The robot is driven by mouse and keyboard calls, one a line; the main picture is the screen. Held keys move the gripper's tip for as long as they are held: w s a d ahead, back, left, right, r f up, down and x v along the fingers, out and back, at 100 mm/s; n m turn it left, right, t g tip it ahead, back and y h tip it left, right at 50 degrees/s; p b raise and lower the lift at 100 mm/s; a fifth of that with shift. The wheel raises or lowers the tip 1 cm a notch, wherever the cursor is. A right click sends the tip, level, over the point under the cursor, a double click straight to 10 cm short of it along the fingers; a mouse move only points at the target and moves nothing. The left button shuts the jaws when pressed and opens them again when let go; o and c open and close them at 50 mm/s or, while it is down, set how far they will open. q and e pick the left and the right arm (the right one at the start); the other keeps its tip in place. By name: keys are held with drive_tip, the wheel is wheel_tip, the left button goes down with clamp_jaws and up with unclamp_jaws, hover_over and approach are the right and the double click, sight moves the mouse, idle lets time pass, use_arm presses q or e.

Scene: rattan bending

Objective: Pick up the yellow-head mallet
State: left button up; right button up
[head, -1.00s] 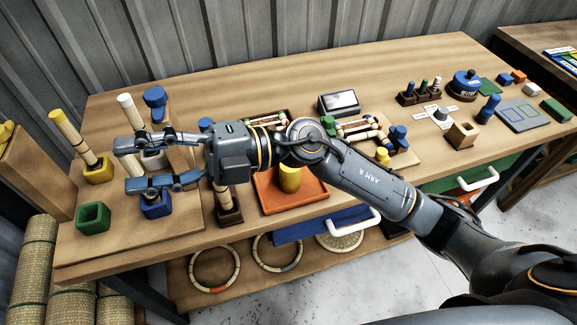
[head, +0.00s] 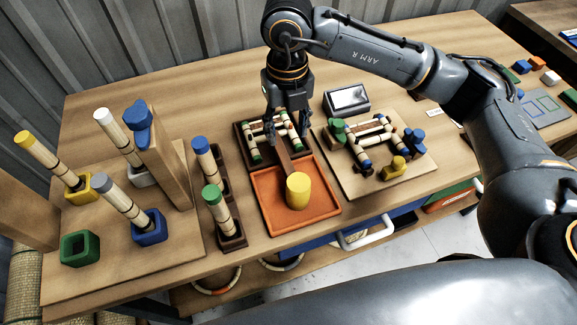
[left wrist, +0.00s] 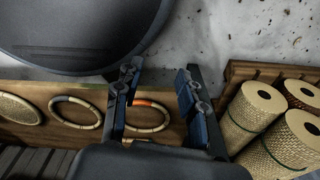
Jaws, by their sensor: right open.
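The yellow-head mallet has a yellow cylindrical head (head: 298,191) and a brown handle (head: 282,155). Its head is over the orange tray (head: 325,205), and its handle points up and back toward the dark rack. My right gripper (head: 287,132) comes down from above at the handle's far end. Its fingers are apart, one on each side of the handle; contact cannot be told. My left gripper (left wrist: 158,100) shows in the left wrist view with its fingers apart and nothing between them. It is not in the head view.
A dark rack (head: 243,160) of rattan pieces lies behind the tray. A rack of blue- and green-capped poles (head: 232,238) stands left of it. A wooden board (head: 345,180) with a jointed rattan frame is at the right. A board with colored sockets (head: 110,265) fills the left.

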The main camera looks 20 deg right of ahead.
sight(289, 168)
drive_tip(key=shift+s+d+f+p, duration=0.1)
drive_tip(key=shift+s+f+p, duration=0.1)
drive_tip(key=shift+f, duration=0.3)
drive_tip(key=shift+s+f+p, duration=0.15)
drive_tip(key=shift+s+f, duration=0.05)
drive_tip(key=shift+f, duration=0.25)
drive_tip(key=f, duration=0.2)
drive_tip(key=f+p, duration=0.1)
drive_tip(key=f, duration=0.2)
drive_tip(key=shift+s+f, duration=0.2)
drive_tip(key=shift+f, duration=0.35)
drive_tip(key=shift+s+f+p, duration=0.25)
drive_tip(key=shift+f+p, duration=0.3)
drive_tip(key=shift+f, duration=0.1)
drive_tip(key=shift+s+f+p, duration=0.2)
drive_tip(key=shift+f+p, duration=0.35)
drive_tip(key=shift+f, duration=0.05)
wheel_tip(289, 168, down, 2)
drive_tip(key=shift+w+f, duration=0.1)
drive_tip(key=shift+f, duration=0.25)
use_arm(q)
drive_tip(key=s+r, duration=0.1)
drive_tip(key=r, duration=0.1)
drive_tip(key=s+r, duration=0.2)
drive_tip(key=shift+a, duration=0.15)
use_arm(e)
clamp_jaws()
